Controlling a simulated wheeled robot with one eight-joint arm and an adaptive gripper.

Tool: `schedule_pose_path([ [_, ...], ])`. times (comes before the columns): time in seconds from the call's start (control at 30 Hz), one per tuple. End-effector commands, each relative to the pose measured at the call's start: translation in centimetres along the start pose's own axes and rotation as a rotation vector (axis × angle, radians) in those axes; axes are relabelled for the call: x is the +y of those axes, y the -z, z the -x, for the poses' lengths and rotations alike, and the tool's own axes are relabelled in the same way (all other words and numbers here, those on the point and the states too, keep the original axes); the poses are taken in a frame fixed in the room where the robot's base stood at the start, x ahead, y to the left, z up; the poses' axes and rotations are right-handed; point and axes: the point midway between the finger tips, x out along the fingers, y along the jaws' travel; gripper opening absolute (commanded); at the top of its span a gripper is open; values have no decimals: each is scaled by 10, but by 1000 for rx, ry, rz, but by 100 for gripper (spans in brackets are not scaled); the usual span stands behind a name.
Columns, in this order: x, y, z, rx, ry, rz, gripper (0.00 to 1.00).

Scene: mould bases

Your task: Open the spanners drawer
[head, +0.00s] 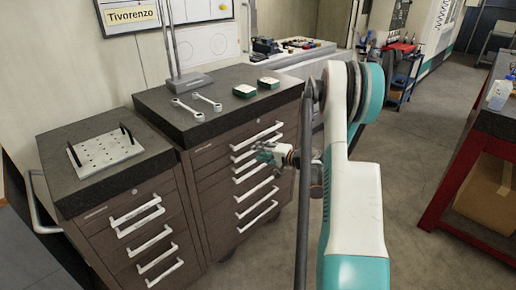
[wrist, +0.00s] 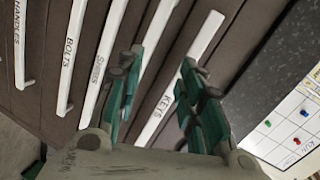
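The larger brown drawer cabinet (head: 225,184) has a column of white bar handles, and its visible drawers look shut. My gripper (head: 267,153) is in front of its upper handles. In the wrist view my gripper (wrist: 160,64) is open, its teal fingers apart, with nothing seen held. A handle (wrist: 150,44) partly hidden behind the left finger shows no readable label. The handle marked KEYS (wrist: 176,85) passes between the fingers. No label clearly reads spanners.
Handles marked BOLTS (wrist: 70,55) and HANDLES (wrist: 19,45) lie further left. A lower cabinet (head: 133,225) stands left. A red-framed bench (head: 470,170) stands right, with open floor between.

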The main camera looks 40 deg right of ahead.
Motion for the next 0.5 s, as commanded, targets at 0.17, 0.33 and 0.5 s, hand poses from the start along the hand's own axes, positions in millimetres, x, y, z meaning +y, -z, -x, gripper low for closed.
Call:
schedule_pose_path([
  [0.17,49,30,35,63,160,-131,35],
  [0.33,70,41,58,94,254,-192,35],
  [0.5,72,43,62,101,281,-207,35],
])
